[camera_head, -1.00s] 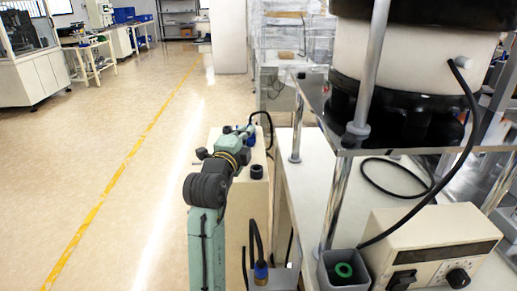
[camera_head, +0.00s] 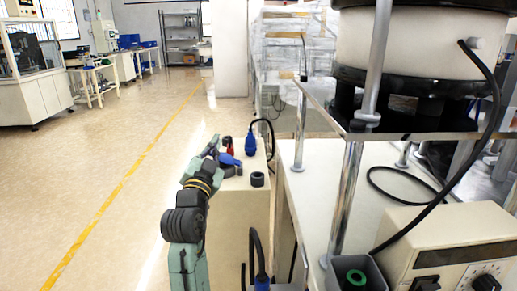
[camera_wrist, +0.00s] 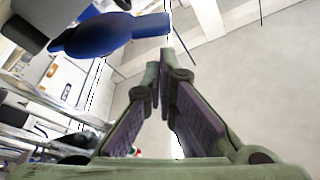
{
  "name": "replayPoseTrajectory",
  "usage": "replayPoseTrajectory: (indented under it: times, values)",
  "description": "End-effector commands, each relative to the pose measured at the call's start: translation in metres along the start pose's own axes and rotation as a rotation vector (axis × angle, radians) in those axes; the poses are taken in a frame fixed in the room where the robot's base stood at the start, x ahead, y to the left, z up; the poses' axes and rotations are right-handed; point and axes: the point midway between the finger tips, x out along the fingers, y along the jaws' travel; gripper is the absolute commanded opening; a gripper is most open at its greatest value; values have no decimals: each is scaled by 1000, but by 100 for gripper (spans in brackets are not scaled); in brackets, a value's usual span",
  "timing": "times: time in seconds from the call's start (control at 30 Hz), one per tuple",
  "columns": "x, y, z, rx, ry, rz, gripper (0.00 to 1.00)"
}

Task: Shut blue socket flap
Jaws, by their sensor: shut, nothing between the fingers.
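In the head view a blue socket piece (camera_head: 229,160) sits on top of the beige cabinet (camera_head: 243,193), partly behind my wrist. The blue body (camera_wrist: 105,36) at the upper left of the wrist view looks like the same piece; I cannot tell flap from body there. My gripper (camera_head: 213,143) is just left of it in the head view. In the wrist view its fingertips (camera_wrist: 166,58) meet, empty, to the right of and below the blue body. I cannot tell whether they touch it. The flap's angle is not clear.
A red piece (camera_head: 229,143) and an upright blue plug (camera_head: 251,146) with a black cable stand behind and beside the socket. A dark ring (camera_head: 257,179) lies on the cabinet's front right. A table with a bowl feeder (camera_head: 415,45) stands right; floor at left is clear.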

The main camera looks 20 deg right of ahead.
Motion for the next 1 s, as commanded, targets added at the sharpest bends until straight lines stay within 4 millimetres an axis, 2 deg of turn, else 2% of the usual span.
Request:
replayPoseTrajectory:
  times: [0.3, 0.57, 1.0]
  values:
    - [-9, -2, 26, -271, -1, -93, 0]
    - [-14, 0, 41, -437, -1, -152, 0]
    - [-18, 1, 50, -428, -1, -149, 0]
